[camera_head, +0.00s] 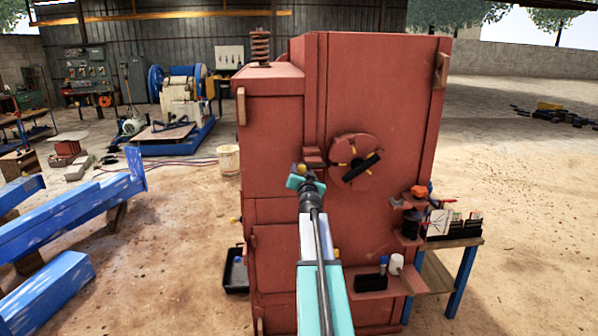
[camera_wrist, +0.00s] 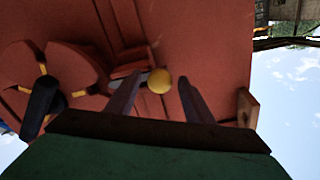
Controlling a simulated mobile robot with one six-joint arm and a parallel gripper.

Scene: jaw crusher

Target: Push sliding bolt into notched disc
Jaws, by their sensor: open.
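The red notched disc (camera_head: 345,148) is on the front of the red machine, with yellow-marked notches and a black bar handle across it. In the wrist view the disc (camera_wrist: 78,72) is at the left. The sliding bolt ends in a yellow ball knob (camera_wrist: 159,80); its rod shows just left of the knob, by a red bracket (camera_wrist: 128,68). My gripper (camera_wrist: 157,94) is open, with one finger on each side of the knob; whether either finger touches it I cannot tell. In the head view my gripper (camera_head: 304,182) largely hides the bolt.
The tall red machine body (camera_head: 400,90) fills the middle. A red shelf (camera_head: 375,284) with a black box and a white cup juts out at lower right, before a small table (camera_head: 455,243) with tools. Blue beams (camera_head: 70,215) lie at left. Open floor lies right.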

